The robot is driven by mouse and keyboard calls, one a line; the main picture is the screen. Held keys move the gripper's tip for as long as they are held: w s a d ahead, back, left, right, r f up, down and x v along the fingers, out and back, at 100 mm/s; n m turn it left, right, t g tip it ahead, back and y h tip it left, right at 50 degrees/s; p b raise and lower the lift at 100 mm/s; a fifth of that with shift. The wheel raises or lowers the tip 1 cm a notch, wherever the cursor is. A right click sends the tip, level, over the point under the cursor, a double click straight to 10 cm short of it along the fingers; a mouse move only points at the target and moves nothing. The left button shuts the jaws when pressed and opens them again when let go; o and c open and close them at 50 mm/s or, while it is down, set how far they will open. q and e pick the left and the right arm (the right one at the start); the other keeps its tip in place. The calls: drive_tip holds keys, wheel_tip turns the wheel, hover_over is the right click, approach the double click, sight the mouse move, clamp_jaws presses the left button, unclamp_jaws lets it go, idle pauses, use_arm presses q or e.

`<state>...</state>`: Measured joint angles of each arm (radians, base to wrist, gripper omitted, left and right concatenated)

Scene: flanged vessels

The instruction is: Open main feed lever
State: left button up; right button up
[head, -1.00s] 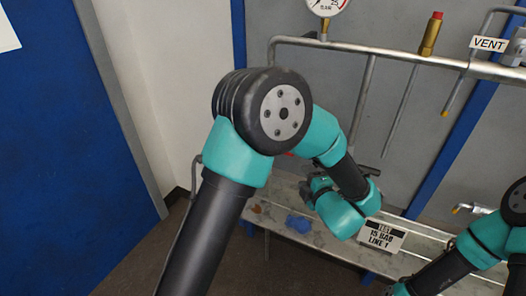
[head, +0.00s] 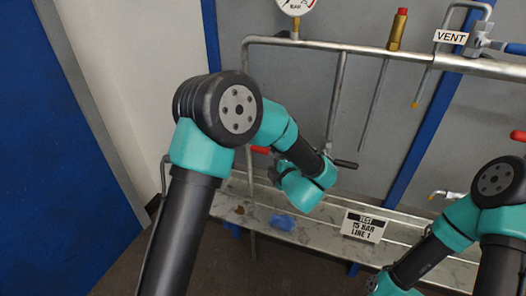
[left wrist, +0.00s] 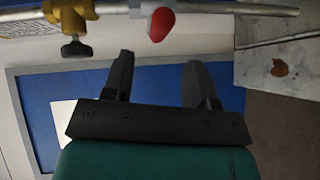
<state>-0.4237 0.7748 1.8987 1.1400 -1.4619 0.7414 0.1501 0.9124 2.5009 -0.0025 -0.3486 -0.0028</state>
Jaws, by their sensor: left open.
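A red-handled lever (head: 260,149) shows in the head view on the pipework, partly hidden behind my left arm. In the left wrist view a red-tipped lever (left wrist: 160,22) is on the pipe, just beyond my left gripper (left wrist: 158,62). The gripper's two dark fingers are apart, with nothing between them; the red tip looks clear of them. In the head view, the left wrist largely hides these fingers. A brass valve fitting (left wrist: 70,20) is at the upper left in the wrist view. My right gripper is out of view; its arm is at the lower right. Which lever is the main feed is not labelled here.
A black handle (head: 345,163) is close right of my left wrist. A pressure gauge (head: 296,5), a brass relief fitting (head: 397,30) and a VENT label (head: 451,36) are above. A blue object (head: 283,223) and a TEST 15 BAR LINE 1 sign (head: 363,225) are on the bench.

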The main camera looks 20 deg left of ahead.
sight(265, 153)
use_arm(q)
drive_tip(key=x, duration=0.9)
clamp_jaws()
idle(0.4)
